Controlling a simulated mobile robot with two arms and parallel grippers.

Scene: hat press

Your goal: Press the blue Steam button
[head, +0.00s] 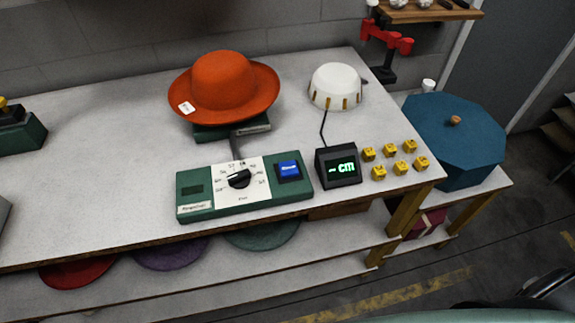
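The blue Steam button (289,169) is a small square on the right part of a green control panel (210,204) at the front of the table. A black dial (239,178) on a white scale sits left of it. Nothing covers the button. An orange brimmed hat (223,83) rests on a green base (206,133) behind the panel. Neither of my grippers is in view.
A black display reading "- cm" (339,178) stands right of the panel, beside several yellow blocks (390,150). A white dome (336,84) stands behind. A teal octagonal box (455,135) is at the right.

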